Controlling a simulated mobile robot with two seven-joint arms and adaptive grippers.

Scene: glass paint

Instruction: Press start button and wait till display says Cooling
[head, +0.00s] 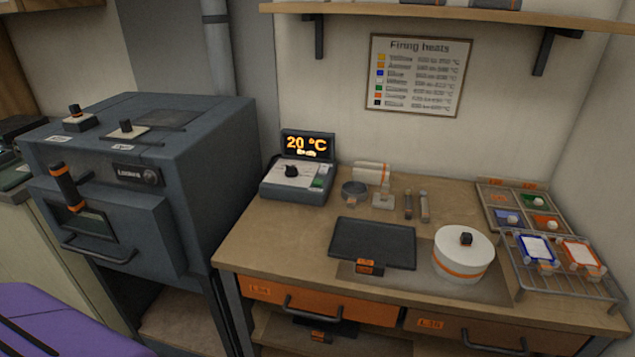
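The controller box (283,192) stands at the back left of the wooden worktop, beside the kiln. Its display (307,145) is lit and reads "20 °C" in orange, with a smaller line below that looks like "Ready". The controller's sloped face has a black knob (291,171) and a small green patch (318,183) at its right that may be the start button; its label is too small to read. The grey kiln (190,170) stands to the left with its front door closed. Neither of my grippers is in view.
A dark tray (372,243), a white round pot (463,262) with an orange band, and a wire rack (565,285) with framed pieces occupy the worktop. A shelf (450,15) hangs above. Worktop in front of the controller is clear.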

